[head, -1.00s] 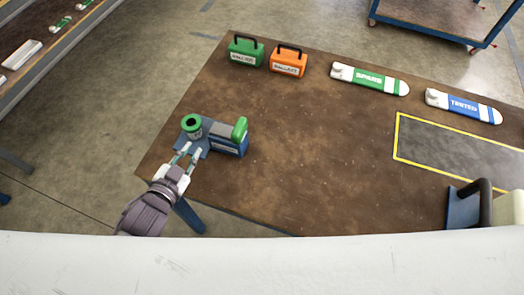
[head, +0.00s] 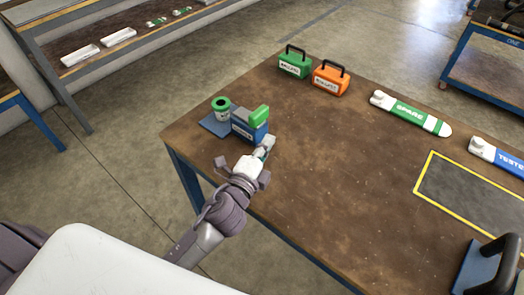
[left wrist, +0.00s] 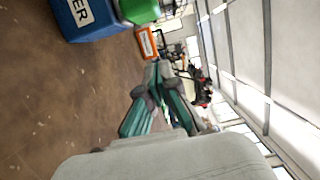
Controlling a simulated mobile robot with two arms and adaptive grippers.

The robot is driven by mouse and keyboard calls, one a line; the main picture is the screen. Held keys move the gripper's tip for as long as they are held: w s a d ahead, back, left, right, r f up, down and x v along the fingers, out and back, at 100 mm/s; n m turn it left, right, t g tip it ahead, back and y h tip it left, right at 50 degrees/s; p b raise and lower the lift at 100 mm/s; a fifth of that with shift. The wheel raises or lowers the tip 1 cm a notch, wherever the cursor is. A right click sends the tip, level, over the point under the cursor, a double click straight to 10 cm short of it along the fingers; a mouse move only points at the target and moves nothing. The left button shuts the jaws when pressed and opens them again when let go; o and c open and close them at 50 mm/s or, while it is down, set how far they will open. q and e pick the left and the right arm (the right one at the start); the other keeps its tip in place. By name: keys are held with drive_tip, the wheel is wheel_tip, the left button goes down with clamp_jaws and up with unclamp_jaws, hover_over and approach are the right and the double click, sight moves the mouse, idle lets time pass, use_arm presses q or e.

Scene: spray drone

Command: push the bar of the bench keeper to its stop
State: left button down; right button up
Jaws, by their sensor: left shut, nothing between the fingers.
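The bench keeper is a blue block (head: 243,128) with a green bar (head: 260,116) on its top, near the left corner of the brown bench. I cannot tell whether the bar is at its stop. My left gripper (head: 267,145) is at the block's right front side, shut and empty, with its tips close to the block. In the left wrist view the shut fingers (left wrist: 160,72) point past the keeper's blue body (left wrist: 88,18) and green bar (left wrist: 140,10), apart from both. My right gripper is not in view.
A green-rimmed cup (head: 221,106) stands left of the keeper. Green (head: 295,64) and orange (head: 330,79) ballast cases, and the spare (head: 408,110) and tested (head: 495,156) pieces, line the back. A black handle (head: 503,262) stands front right. The bench middle is clear.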

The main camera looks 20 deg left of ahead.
sight(244, 123)
use_arm(q)
drive_tip(key=w+a, duration=0.1)
drive_tip(key=w, duration=0.1)
drive_tip(key=w+a, duration=0.1)
drive_tip(key=w, duration=0.1)
drive_tip(key=w+a+p, duration=0.1)
drive_tip(key=shift+w, duration=0.4)
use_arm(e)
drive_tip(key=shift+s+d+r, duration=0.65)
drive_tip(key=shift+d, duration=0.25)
use_arm(q)
drive_tip(key=a, duration=0.2)
drive_tip(key=w+a, duration=0.1)
drive_tip(key=a, duration=0.1)
drive_tip(key=w+a, duration=0.1)
drive_tip(key=a, duration=0.1)
drive_tip(key=shift+w+a, duration=0.2)
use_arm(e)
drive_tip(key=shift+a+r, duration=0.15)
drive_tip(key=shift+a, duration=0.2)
use_arm(q)
drive_tip(key=shift+p, duration=0.3)
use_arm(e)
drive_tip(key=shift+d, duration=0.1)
